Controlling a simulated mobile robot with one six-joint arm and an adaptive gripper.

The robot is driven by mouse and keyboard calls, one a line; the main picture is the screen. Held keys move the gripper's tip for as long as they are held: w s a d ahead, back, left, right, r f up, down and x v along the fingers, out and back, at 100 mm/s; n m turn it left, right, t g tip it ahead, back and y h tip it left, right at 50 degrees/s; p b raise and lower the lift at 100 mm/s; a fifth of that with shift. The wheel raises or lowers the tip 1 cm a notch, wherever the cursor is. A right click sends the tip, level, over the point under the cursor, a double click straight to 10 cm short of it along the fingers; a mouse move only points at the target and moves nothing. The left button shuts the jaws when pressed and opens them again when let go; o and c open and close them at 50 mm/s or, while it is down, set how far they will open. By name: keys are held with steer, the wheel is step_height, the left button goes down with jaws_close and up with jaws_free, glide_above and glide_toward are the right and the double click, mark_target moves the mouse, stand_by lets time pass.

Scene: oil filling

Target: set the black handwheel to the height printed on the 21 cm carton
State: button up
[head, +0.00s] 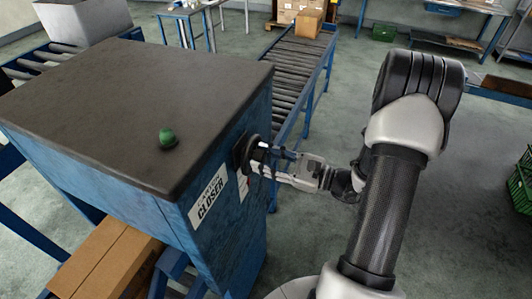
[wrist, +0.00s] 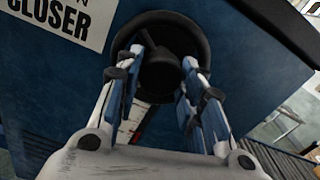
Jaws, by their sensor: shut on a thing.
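The black handwheel (head: 247,152) is on the side face of the blue machine (head: 237,195), just right of a white sign reading "CLOSER". In the wrist view the handwheel (wrist: 135,37) appears as a black ring with a dark hub in its middle. My gripper (head: 268,155) reaches it from the right. In the wrist view my gripper (wrist: 163,72) has its fingers on both sides of the hub and is shut on the handwheel. A pale scale strip with a red mark (wrist: 140,132) shows partly below the wheel, its figures unreadable. A brown carton (head: 105,262) lies at lower left under the machine top; no printed height is legible.
A green button (head: 168,138) sits on the machine's dark top. A roller conveyor (head: 300,65) runs behind, with a small carton (head: 308,23) at its far end. A green crate (head: 522,182) stands at the right edge.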

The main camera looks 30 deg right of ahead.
steer(key=m+p, duration=0.4)
steer(key=m, duration=0.1)
steer(key=shift+a+r+m, duration=0.1)
steer(key=shift+r+m, duration=0.05)
steer(key=shift+m, duration=0.15)
steer(key=m+p, duration=0.3)
steer(key=m, duration=0.2)
steer(key=shift+s, duration=0.1)
stand_by(0.3)
steer(key=o, duration=1.1)
steer(key=shift+c, duration=0.2)
steer(key=v, duration=1.2)
